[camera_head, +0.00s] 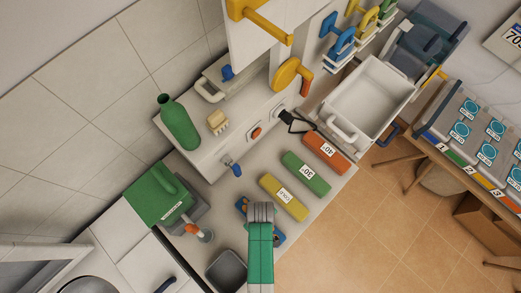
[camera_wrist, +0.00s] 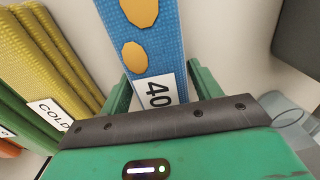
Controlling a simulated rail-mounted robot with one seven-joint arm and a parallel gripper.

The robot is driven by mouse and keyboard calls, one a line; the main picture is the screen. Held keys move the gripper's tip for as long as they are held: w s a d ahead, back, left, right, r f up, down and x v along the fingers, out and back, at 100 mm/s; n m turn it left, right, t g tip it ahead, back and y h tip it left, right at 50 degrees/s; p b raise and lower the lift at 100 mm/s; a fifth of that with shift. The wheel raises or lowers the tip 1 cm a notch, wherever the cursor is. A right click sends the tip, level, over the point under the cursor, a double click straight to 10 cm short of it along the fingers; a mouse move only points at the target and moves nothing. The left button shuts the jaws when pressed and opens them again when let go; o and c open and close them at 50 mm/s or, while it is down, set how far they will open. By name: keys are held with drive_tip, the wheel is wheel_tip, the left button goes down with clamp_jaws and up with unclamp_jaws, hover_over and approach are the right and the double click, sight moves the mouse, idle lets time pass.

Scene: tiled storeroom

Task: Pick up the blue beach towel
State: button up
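The blue beach towel (camera_wrist: 168,45) is a folded, textured blue bundle with yellow-orange ovals and a white label reading "40". In the wrist view it runs from the top edge down between the two green fingers of my gripper (camera_wrist: 160,88). The fingers are apart, one on each side of it, and appear open; firm contact cannot be made out. In the head view, my green gripper (camera_head: 260,225) is above the counter and hides most of the towel. Only blue edges of the towel (camera_head: 241,204) show beside it.
A yellow folded towel (camera_head: 284,197), labelled "COLD" in the wrist view, lies close on the left there. Green (camera_head: 306,173) and orange (camera_head: 326,152) towels lie beyond it. A grey bin (camera_head: 228,270) and a green box (camera_head: 158,197) stand to the left in the head view.

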drive_tip(key=c, duration=0.8)
wheel_tip(320, 180, up, 10)
drive_tip(key=shift+p, duration=0.4)
